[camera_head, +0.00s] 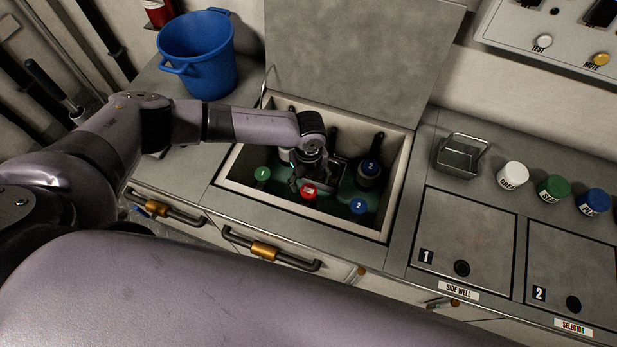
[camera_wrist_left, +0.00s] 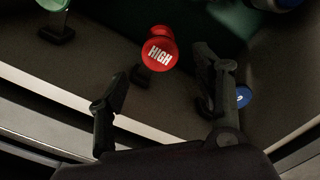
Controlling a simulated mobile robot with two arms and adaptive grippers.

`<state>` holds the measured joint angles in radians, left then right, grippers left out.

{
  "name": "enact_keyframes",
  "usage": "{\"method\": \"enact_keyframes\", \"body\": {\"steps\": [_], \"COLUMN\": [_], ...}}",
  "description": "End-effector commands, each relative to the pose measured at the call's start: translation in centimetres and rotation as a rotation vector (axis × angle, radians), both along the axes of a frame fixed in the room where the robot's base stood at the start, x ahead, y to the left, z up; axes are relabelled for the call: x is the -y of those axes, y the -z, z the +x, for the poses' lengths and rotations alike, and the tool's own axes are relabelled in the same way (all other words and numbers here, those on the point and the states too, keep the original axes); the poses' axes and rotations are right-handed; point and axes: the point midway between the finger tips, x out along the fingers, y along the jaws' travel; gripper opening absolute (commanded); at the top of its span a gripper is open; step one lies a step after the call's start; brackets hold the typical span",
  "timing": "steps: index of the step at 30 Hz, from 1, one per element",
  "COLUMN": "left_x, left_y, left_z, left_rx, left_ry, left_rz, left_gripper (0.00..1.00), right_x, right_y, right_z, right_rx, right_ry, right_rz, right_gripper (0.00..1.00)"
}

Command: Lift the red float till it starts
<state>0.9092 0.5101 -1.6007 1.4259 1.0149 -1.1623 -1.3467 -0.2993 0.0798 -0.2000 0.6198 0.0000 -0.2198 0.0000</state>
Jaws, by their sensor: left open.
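The red float (camera_head: 309,190) sits in the open well, near its front wall. In the left wrist view the red float (camera_wrist_left: 159,50) shows a white "HIGH" label on its round top. My left gripper (camera_head: 308,172) reaches down into the well just behind the float. In the left wrist view the fingers of my left gripper (camera_wrist_left: 160,88) are spread apart, with the red float beyond and between them, not gripped. The float's lower part is hard to see. My right gripper does not show in these views.
A green float (camera_head: 262,174) stands left of the red one, and a blue float (camera_head: 358,206) right. Dark bottles with blue caps (camera_head: 371,168) stand behind. The well's rim (camera_head: 228,186) surrounds them. A raised lid (camera_head: 362,60) stands at the back. A blue bucket (camera_head: 197,55) is left.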

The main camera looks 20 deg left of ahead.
Motion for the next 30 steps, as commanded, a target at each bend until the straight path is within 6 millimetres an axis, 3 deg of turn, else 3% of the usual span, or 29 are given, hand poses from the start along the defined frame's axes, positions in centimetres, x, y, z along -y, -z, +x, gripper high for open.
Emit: {"method": "enact_keyframes", "body": {"steps": [5,15,21,30], "left_x": [0.1,0.0,0.0,0.0], "left_y": [-1.1,-7.9,-11.0,-12.0], "left_z": [0.1,0.1,0.1,0.0], "left_rx": [0.001,0.002,0.001,-0.001], "left_ry": [0.000,0.001,-0.001,-0.001], "left_rz": [-0.003,-0.002,-0.001,0.001], "left_gripper": [0.60,0.60,0.60,0.60], "right_x": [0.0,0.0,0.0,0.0], "right_y": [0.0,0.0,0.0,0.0], "right_z": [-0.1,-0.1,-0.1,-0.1], "right_rx": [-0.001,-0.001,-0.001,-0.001], "right_ry": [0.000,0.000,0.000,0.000], "right_rz": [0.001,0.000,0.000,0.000], "right_gripper": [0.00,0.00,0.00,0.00]}}
